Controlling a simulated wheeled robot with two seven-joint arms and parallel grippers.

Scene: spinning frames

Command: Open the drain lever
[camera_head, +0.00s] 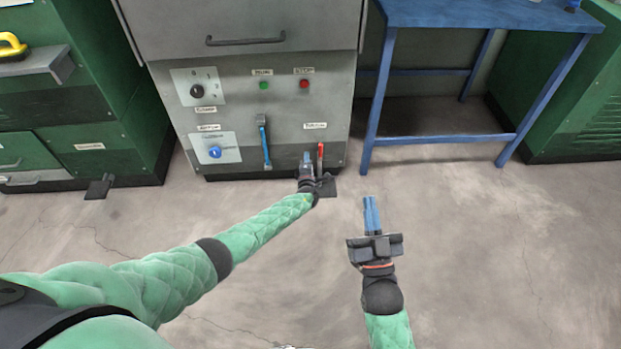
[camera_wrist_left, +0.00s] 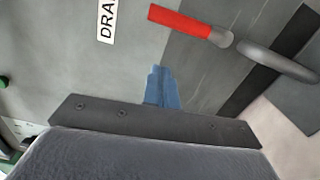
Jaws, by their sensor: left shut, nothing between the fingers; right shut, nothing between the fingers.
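The drain lever is a red handle (camera_head: 320,158) low on the right of the grey machine's front. It also shows in the left wrist view as a red bar (camera_wrist_left: 182,21) joined to a grey metal pipe (camera_wrist_left: 278,60). A label reading "DRA" (camera_wrist_left: 106,18), cut off by the frame edge, is near it. My left gripper (camera_head: 306,159) is shut and empty, just left of the red handle in the head view. Its blue fingers (camera_wrist_left: 162,86) appear apart from the handle in the wrist view. My right gripper (camera_head: 371,213) is shut and empty, over open floor.
The grey machine (camera_head: 240,100) also has a blue lever (camera_head: 265,145), a blue knob (camera_head: 214,152), and green (camera_head: 264,86) and red (camera_head: 304,84) buttons. A blue table (camera_head: 480,14) stands to the right. Green cabinets flank both sides. The floor (camera_head: 480,240) at right is clear.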

